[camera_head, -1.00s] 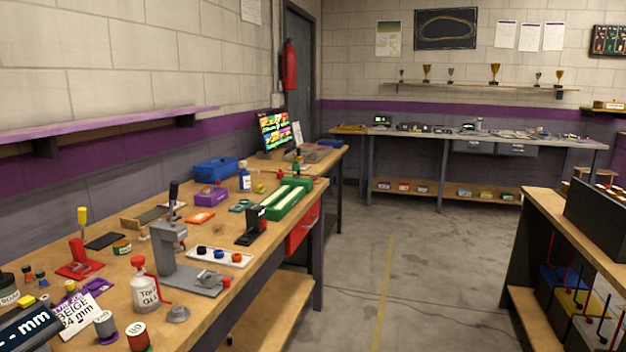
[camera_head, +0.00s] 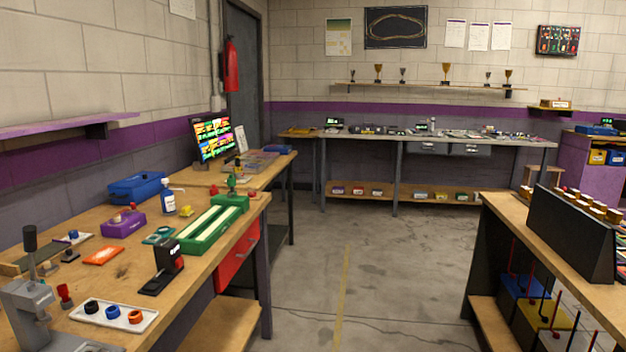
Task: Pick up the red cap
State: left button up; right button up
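I cannot tell for certain which thing is the red cap. A small red piece (camera_head: 65,293) stands on the left bench beside a grey press (camera_head: 26,308), close to a white tray (camera_head: 140,324) with a black, a blue and an orange round part. Another small red piece (camera_head: 252,193) is at the far end of the bench by a green box (camera_head: 212,230). The red-topped oil bottle seen earlier is out of view now. Neither of my grippers shows.
The wooden left bench (camera_head: 120,272) also holds a black stand (camera_head: 166,265), a purple box (camera_head: 122,224) and a blue case (camera_head: 137,187). A bench with a black panel (camera_head: 570,234) stands at right. The concrete floor (camera_head: 385,265) between them is clear.

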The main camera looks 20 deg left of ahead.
aim_at(214, 190)
jog(key=z, duration=0.35)
jog(key=i, duration=2.15)
jog(key=u, duration=0.5)
